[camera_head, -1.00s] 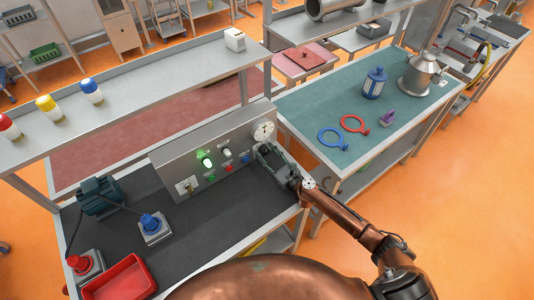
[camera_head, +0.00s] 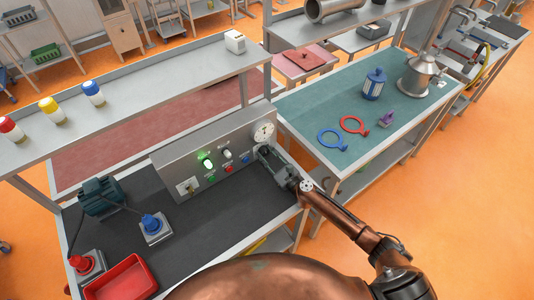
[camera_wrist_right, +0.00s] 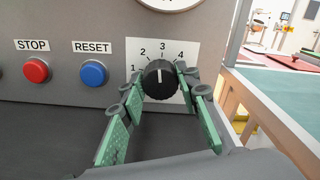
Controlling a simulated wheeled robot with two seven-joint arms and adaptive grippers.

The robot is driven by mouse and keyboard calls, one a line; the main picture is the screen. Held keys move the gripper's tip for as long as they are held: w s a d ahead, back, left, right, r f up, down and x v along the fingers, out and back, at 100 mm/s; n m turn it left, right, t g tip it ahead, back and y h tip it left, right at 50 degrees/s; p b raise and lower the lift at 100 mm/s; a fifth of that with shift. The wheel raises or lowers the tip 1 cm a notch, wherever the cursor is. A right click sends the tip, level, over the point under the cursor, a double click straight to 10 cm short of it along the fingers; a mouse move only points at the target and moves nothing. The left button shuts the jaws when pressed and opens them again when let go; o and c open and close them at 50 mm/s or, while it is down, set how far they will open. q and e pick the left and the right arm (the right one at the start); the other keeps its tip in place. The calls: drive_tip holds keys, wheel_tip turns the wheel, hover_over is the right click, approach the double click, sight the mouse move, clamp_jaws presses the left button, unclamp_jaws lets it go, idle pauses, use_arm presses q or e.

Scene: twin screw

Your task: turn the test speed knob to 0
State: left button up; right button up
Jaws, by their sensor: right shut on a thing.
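The test speed knob (camera_wrist_right: 160,80) is a black ribbed dial with a white pointer mark on the grey panel. No 0 can be read in this view. My right gripper (camera_wrist_right: 160,84) has its green fingers on both sides of the knob and is shut on it. In the head view my right gripper (camera_head: 268,158) is at the panel's right end and hides the knob. My left gripper is not in view.
A red STOP button (camera_wrist_right: 36,70) and a blue RESET button (camera_wrist_right: 93,73) sit left of the knob. A round gauge (camera_head: 263,132) is above it. A green-topped table (camera_head: 300,108) stands to the right. A red tray (camera_head: 122,278) lies at the bench's front left.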

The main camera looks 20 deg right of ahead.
drive_tip(key=n+p, duration=0.1)
drive_tip(key=n, duration=0.1)
drive_tip(key=shift+n, duration=0.4)
drive_tip(key=shift+a+n+p, duration=0.1)
drive_tip(key=shift+n+p, duration=0.35)
drive_tip(key=shift+n, duration=0.35)
drive_tip(key=n, duration=0.2)
drive_tip(key=shift+n, duration=0.4)
drive_tip(key=n, duration=0.2)
drive_tip(key=shift+s+f+n+p, duration=0.1)
drive_tip(key=shift+f+n+p, duration=0.05)
drive_tip(key=shift+n+p, duration=0.25)
drive_tip(key=n, duration=1.2)
drive_tip(key=shift+f, duration=0.1)
drive_tip(key=shift+n, duration=0.3)
drive_tip(key=o, duration=1.2)
drive_tip(key=shift+c, duration=0.2)
